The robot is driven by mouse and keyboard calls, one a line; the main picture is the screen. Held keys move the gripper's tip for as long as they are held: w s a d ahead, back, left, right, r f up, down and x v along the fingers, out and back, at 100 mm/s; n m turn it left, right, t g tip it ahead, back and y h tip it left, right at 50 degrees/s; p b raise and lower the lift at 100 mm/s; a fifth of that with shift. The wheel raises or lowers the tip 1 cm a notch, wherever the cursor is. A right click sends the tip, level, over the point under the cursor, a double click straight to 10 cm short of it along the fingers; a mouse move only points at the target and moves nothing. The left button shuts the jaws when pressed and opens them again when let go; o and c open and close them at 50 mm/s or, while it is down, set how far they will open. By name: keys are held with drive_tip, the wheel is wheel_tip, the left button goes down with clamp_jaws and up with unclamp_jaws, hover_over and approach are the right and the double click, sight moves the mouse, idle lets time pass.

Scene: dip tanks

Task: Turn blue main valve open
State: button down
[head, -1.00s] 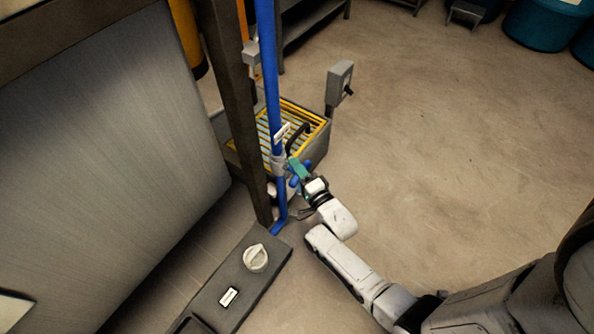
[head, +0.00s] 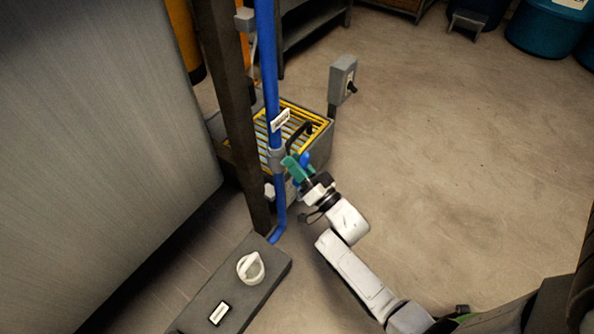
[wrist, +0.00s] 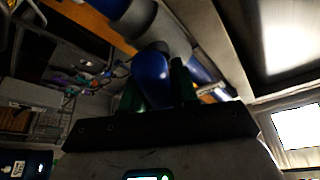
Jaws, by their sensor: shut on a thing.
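The blue main valve sits on a vertical blue pipe (head: 268,75), near the grey fitting (head: 276,158). Its blue handle (head: 305,160) shows beside my gripper (head: 293,168), which has green fingers. In the wrist view the rounded blue handle (wrist: 152,75) lies between the two green fingers of my gripper (wrist: 156,88). The gripper is shut on the handle. The fingers and wrist hide part of the valve, so its exact angle is hard to tell.
A dark post (head: 232,110) stands just left of the pipe. Behind is a box with a yellow grating (head: 305,118), and a grey switch box (head: 343,78) is beside it. A grey panel with a white knob (head: 250,267) is in front. Open floor lies right.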

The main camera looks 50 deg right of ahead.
drive_tip(key=n+y+b, duration=0.2)
drive_tip(key=n, duration=0.2)
drive_tip(key=n+t+y+b, duration=0.1)
drive_tip(key=n+y, duration=0.1)
drive_tip(key=n, duration=0.2)
drive_tip(key=shift+a+f+n+y+b, duration=0.1)
drive_tip(key=shift+a+n+y+b, duration=0.05)
drive_tip(key=shift+n+y+b, duration=0.2)
drive_tip(key=shift+n, duration=0.25)
drive_tip(key=c, duration=1)
unclamp_jaws()
drive_tip(key=shift+o, duration=0.2)
drive_tip(key=p+v, duration=0.2)
drive_tip(key=v, duration=0.9)
drive_tip(key=shift+w, duration=0.1)
